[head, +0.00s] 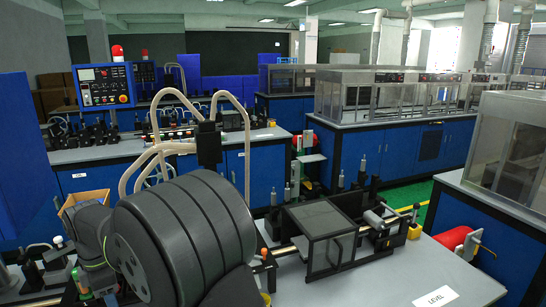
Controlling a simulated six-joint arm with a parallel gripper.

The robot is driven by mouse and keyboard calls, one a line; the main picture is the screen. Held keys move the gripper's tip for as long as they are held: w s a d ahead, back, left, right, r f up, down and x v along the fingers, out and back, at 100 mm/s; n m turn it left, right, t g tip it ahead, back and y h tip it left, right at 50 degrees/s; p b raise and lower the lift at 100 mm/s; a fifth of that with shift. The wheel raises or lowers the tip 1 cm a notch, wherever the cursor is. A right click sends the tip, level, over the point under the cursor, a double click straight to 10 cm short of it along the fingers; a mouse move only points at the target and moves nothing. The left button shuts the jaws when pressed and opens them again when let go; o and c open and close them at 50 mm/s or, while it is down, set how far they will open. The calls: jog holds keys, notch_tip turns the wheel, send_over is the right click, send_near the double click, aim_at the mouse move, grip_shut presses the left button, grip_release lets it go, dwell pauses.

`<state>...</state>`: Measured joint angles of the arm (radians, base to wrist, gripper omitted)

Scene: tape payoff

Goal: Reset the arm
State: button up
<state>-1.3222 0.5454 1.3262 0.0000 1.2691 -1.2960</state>
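My gripper is not in view, so I cannot see its fingers or anything in them. A rounded grey part with a thin green band, which looks like a piece of my arm, shows at the lower left. It stands beside a stack of large black tape reels (185,240), which fills the lower left middle and hides whatever is behind it.
A grey bench (400,275) carries a clear-topped box (325,235) and a "LEVEL" label (435,297). A control panel (103,86) with a red beacon stands at the back left. Beige hoses (165,145) rise behind the reels.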

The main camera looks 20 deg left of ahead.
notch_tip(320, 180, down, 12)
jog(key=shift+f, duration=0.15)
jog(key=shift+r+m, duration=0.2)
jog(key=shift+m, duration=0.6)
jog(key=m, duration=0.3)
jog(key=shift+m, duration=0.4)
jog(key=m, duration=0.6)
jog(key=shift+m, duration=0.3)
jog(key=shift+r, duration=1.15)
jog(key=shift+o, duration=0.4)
